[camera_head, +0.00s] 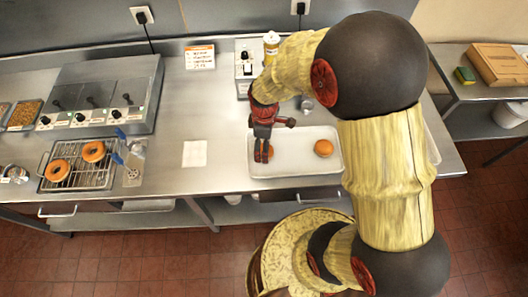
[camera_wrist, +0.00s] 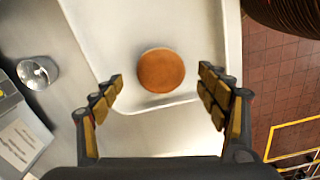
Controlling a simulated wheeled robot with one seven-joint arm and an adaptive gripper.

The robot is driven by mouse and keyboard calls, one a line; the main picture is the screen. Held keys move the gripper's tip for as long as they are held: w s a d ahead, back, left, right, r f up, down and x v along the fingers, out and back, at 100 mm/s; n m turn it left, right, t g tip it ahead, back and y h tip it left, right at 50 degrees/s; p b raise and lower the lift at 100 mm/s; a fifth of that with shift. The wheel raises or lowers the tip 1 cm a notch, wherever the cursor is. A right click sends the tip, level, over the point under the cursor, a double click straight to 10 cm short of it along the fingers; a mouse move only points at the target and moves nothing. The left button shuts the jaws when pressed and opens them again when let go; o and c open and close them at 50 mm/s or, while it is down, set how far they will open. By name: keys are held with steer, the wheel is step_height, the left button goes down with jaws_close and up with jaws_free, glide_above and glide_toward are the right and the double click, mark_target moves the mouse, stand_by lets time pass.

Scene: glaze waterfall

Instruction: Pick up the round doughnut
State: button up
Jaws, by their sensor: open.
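A round, hole-less brown doughnut (camera_wrist: 161,70) lies on the white tray (camera_wrist: 105,45) in the wrist view, between the spread fingers and ahead of them. In the head view my gripper (camera_head: 263,158) points down over the left part of the tray (camera_head: 295,169). It is open, and its fingers cover most of a round doughnut (camera_head: 270,151) there. A second round doughnut (camera_head: 323,148) sits uncovered on the right part of the tray. The jaws hold nothing.
Two ring doughnuts (camera_head: 57,170) lie on a wire rack (camera_head: 88,180) at the left. A fryer-like unit (camera_head: 100,95) stands behind it. A white paper square (camera_head: 194,153) lies left of the tray. A metal funnel-like piece (camera_wrist: 37,73) lies beside the tray.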

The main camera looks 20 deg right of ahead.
step_height(320, 180, down, 3)
steer(key=shift+f, duration=0.1)
steer(key=c, duration=0.3)
steer(key=c, duration=0.9)
